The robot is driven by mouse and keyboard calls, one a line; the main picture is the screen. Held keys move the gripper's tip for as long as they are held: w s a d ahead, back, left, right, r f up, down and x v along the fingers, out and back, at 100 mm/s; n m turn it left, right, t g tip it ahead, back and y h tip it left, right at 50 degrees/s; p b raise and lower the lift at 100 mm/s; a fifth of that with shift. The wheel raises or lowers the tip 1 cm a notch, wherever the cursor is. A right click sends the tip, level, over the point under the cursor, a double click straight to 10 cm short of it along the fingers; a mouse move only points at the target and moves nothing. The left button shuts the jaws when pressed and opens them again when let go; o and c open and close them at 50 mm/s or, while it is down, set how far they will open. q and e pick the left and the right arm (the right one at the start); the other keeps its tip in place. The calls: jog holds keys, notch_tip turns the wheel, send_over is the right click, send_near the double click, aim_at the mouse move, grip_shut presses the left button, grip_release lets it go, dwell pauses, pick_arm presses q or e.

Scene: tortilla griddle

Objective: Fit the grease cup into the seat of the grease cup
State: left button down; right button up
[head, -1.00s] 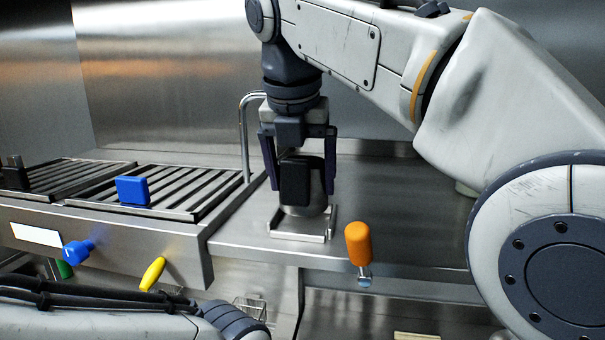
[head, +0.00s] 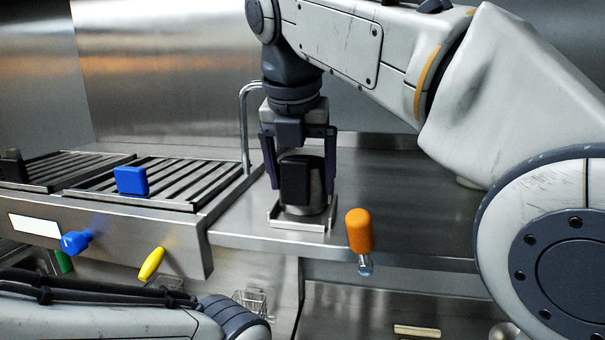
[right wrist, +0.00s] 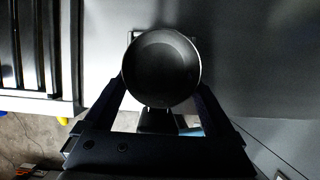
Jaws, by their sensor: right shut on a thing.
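The grease cup (head: 317,189) is a metal cup with a black block-shaped handle (head: 295,181) facing the head camera. My right gripper (head: 299,176) points down and is shut on the cup, one finger on each side. The right wrist view looks down into the cup's round dark mouth (right wrist: 161,68). The seat (head: 303,224) is a shallow metal tray with a raised rim on the counter. The cup is upright at the seat, its bottom low between the rims; I cannot tell whether it touches the floor of the seat. My left gripper is out of view.
Left of the seat is a ridged griddle (head: 190,184) with a blue block (head: 131,181) on it. A blue knob (head: 75,242) and a yellow handle (head: 151,264) stick out in front. An orange handle (head: 359,231) stands at the counter's front edge. The counter (head: 400,200) to the right is clear.

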aim_at(296, 159)
jog(key=shift+f+b, duration=0.45)
jog(key=shift+f, duration=0.35)
jog(key=o, duration=1.4)
jog(key=shift+c, duration=0.2)
jog(key=p+v, duration=0.3)
jog(key=v, duration=0.7)
jog(key=shift+r, duration=0.25)
jog(key=shift+s+f, duration=0.1)
jog(key=shift+s, duration=0.05)
